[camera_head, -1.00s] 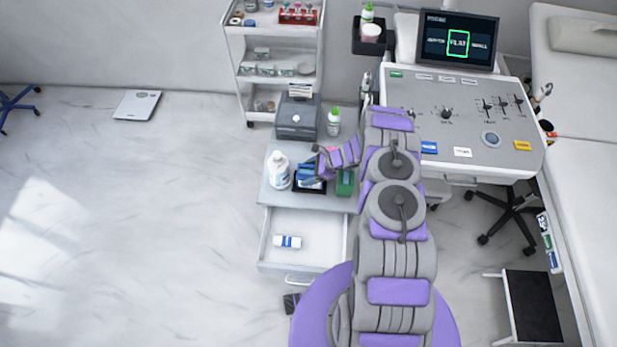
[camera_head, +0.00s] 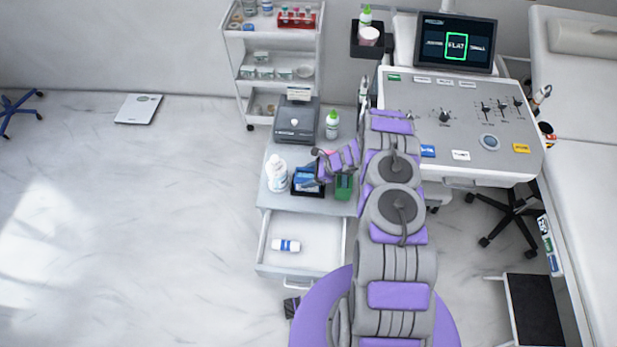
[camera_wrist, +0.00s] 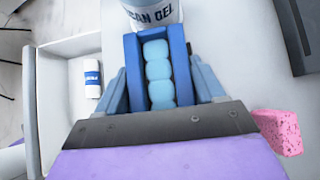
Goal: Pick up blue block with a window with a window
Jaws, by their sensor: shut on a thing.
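The blue block (camera_wrist: 133,72) with a window of rounded light-blue shapes (camera_wrist: 158,75) stands between my fingers in the wrist view. My gripper (camera_wrist: 162,88) is shut on it, with a finger against each side. In the head view the blue block (camera_head: 304,177) shows at a black tray (camera_head: 309,193) on the grey cabinet top, partly hidden by my gripper (camera_head: 318,170). I cannot tell whether the block is clear of the tray.
A white gel bottle (camera_head: 277,173) stands just left of the tray, and a green box (camera_head: 344,187) to its right. A pink sponge (camera_wrist: 281,131) lies close by. Behind are a grey device (camera_head: 296,122) and a green-capped bottle (camera_head: 332,124).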

